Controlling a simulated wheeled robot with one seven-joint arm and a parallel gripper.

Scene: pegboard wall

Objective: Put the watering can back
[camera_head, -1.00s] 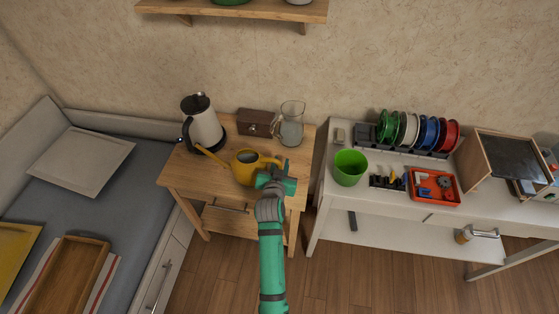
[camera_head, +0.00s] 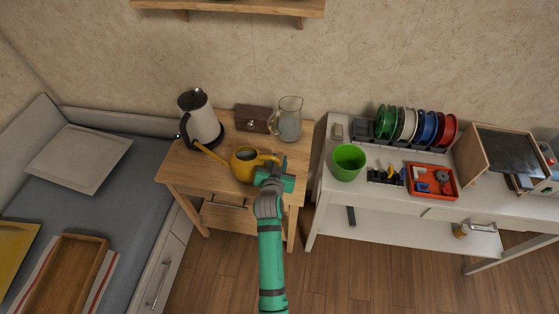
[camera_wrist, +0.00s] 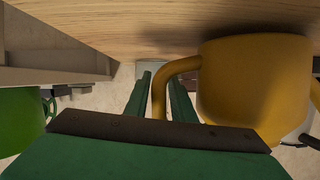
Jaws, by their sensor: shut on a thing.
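The yellow watering can (camera_head: 243,165) is at the front of the small wooden table (camera_head: 186,172), with its long spout pointing left and its handle to the right. In the wrist view the can's body (camera_wrist: 255,85) fills the right side. My gripper (camera_head: 272,170) is shut on the can's handle; the wrist view shows the two green fingers (camera_wrist: 163,95) on either side of the yellow handle loop. The can looks upright. I cannot tell whether its base touches the tabletop.
A kettle (camera_head: 200,122), a small brown box (camera_head: 253,118) and a glass jug (camera_head: 289,118) stand behind the can. A green bucket (camera_head: 348,162), a spool rack and an orange tray (camera_head: 432,182) are on the white desk to the right. A wooden shelf (camera_head: 230,7) is above.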

